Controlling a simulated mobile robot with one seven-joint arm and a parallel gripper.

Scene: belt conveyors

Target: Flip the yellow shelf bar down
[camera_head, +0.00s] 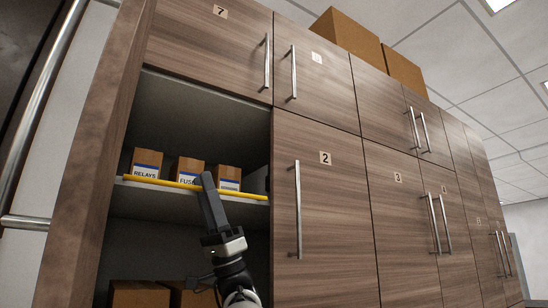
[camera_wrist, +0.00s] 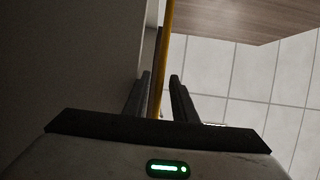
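The yellow shelf bar (camera_head: 160,183) runs along the front edge of the open cabinet's shelf, in front of several small boxes. In the wrist view the yellow bar (camera_wrist: 164,60) runs down between the two dark fingers of my gripper (camera_wrist: 160,76). The fingers stand apart, with gaps visible beside the bar. Whether either finger touches the bar I cannot tell.
Small labelled boxes, one reading RELAYS (camera_head: 146,163), stand on the shelf (camera_head: 150,190) behind the bar. More cardboard boxes (camera_head: 140,294) sit in the lower space. Closed door 2 (camera_head: 325,220) with its long handle is just right of the opening.

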